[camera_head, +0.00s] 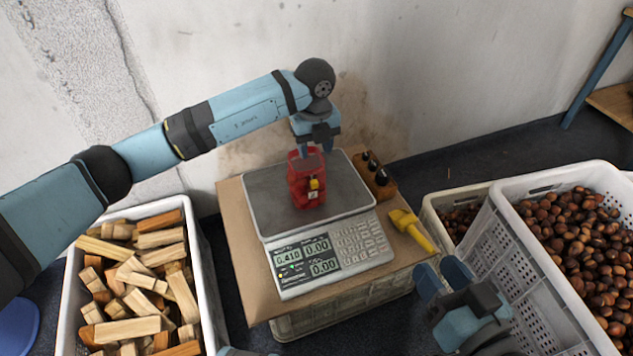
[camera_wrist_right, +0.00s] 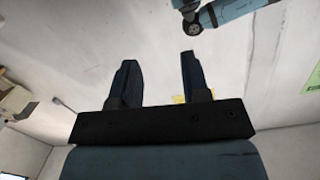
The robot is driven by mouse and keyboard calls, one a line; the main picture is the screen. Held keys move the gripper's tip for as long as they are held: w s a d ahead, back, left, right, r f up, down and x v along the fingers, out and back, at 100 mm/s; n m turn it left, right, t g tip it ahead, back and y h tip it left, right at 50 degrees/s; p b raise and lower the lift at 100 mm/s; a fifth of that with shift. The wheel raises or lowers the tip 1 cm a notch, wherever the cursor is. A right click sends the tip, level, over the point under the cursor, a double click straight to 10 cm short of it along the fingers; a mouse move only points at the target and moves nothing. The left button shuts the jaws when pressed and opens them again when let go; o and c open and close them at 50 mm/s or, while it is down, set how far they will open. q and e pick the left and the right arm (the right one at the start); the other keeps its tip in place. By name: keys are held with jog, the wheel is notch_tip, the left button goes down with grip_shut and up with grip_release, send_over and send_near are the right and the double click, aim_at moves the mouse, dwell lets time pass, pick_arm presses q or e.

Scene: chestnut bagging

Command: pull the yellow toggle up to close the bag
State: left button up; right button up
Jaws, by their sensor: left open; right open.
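A red bag (camera_head: 301,182) stands upright on the scale's steel plate (camera_head: 345,188). The yellow toggle (camera_head: 314,184) is on the bag's front, a little above its middle. My left gripper (camera_head: 308,150) is open, pointing down at the top of the bag; its fingertips are partly hidden, so I cannot tell whether they touch the bag. My right gripper (camera_head: 442,274) is open and empty, to the lower right, apart from the bag.
The scale's display (camera_head: 305,260) reads 0.410. A yellow scoop (camera_head: 411,230) lies right of the scale, near a wooden block with dark knobs (camera_head: 375,176). A crate of wood pieces (camera_head: 206,275) stands left. A crate of chestnuts (camera_head: 530,275) and a smaller one (camera_head: 432,215) stand right.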

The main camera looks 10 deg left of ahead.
aim_at(315, 183)
pick_arm(q)
notch_tip(315, 183, down, 11)
jog(key=b, duration=0.4)
jog(key=shift+r, duration=0.2)
jog(key=shift+f, duration=0.55)
pick_arm(e)
jog(key=w+n, duration=0.1)
jog(key=w+d+n+t, duration=0.1)
jog(key=w+r+n+y, duration=0.1)
jog(key=shift+d+n+t, duration=0.3)
jog(key=shift+t, duration=0.1)
pick_arm(q)
jog(key=shift+c, duration=0.2)
pick_arm(e)
jog(key=shift+r, duration=0.1)
